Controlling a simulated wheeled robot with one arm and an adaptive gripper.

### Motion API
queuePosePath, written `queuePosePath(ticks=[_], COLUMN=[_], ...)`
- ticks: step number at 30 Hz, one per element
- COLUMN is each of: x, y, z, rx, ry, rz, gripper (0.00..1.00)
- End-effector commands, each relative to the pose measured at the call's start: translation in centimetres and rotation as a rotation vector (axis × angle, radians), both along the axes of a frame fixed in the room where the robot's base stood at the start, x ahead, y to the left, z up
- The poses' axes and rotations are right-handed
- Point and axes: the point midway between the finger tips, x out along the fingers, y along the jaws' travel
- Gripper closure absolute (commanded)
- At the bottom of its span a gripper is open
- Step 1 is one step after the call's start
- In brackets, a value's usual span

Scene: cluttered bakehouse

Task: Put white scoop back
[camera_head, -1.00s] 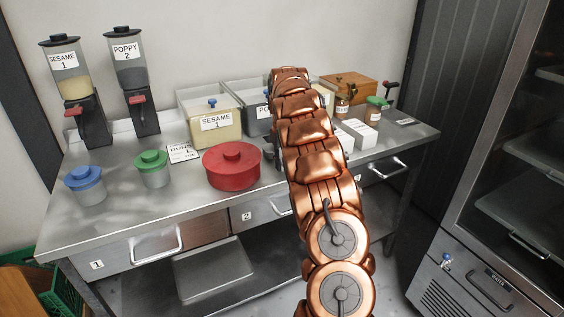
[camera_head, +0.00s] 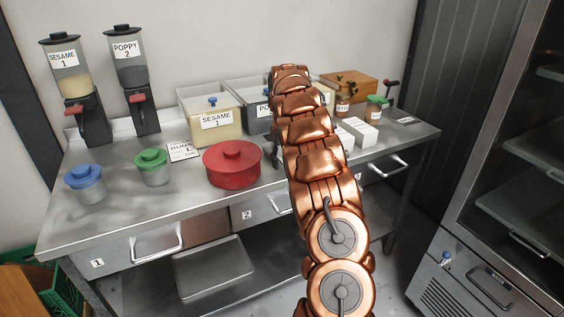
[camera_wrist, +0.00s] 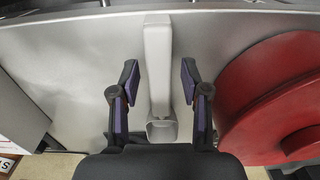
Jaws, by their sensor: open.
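The white scoop (camera_wrist: 158,45) lies on the steel table in the wrist view, long part toward the top and a small hollow end toward the bottom. My gripper (camera_wrist: 159,77) is open, with one finger on each side of the scoop and a gap to each. I cannot tell how far above the table the fingertips are. In the head view my copper arm hides the scoop and my gripper.
A red lidded pot (camera_head: 232,166) stands close to the right finger in the wrist view (camera_wrist: 275,95). The sesame bin (camera_head: 217,129), green-lidded jar (camera_head: 152,169), blue-lidded jar (camera_head: 86,186) and white boxes (camera_head: 358,133) share the steel table (camera_head: 130,212).

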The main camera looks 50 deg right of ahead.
Motion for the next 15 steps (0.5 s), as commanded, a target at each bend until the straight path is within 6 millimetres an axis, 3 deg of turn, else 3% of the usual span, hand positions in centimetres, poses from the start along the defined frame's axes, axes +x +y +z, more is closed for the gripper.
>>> queuePosePath(ticks=[15], x=[0.2], y=[0.0], z=[5.6], rx=[-0.005], ry=[-0.007], rz=[0.002], gripper=[0.54])
